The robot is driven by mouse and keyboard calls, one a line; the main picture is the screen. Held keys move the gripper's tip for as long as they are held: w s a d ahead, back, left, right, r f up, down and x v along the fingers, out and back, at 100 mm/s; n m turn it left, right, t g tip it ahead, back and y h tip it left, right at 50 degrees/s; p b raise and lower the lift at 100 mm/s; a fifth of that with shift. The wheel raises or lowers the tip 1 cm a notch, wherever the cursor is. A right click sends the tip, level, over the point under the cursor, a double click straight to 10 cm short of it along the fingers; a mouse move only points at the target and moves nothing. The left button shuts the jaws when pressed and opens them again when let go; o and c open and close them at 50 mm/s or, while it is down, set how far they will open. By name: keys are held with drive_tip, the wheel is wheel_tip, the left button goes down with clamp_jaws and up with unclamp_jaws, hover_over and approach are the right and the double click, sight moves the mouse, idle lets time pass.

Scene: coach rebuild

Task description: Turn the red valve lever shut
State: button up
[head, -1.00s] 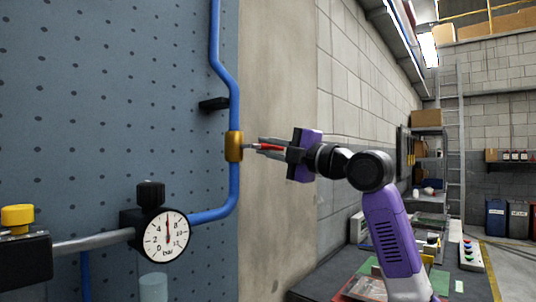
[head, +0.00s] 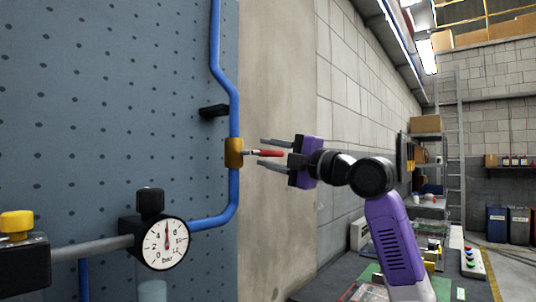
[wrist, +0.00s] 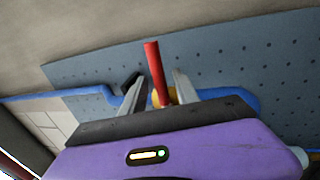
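The red valve lever (head: 269,153) sticks out to the right from the brass valve body (head: 234,152), roughly at a right angle to the upright blue pipe (head: 235,190). My gripper (head: 263,152) is open, with one finger above and one below the lever in the head view. In the wrist view the red lever (wrist: 153,62) rises between the two spread fingers of my gripper (wrist: 156,82), with a gap showing on each side. The brass valve body is mostly hidden behind the lever there.
A pressure gauge (head: 165,244) and a yellow knob (head: 17,223) sit lower left on the panel. A black bracket (head: 214,111) juts out above the valve. A bench (head: 330,276) with several items stands below my arm. The wall to the right of the valve is bare.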

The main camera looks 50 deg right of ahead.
drive_tip(key=s+f, duration=0.1)
drive_tip(key=s, duration=0.6)
drive_tip(key=shift+d+f+b, duration=0.15)
drive_tip(key=shift+f+b, duration=0.05)
drive_tip(key=shift+b, duration=0.25)
drive_tip(key=shift+s, duration=0.15)
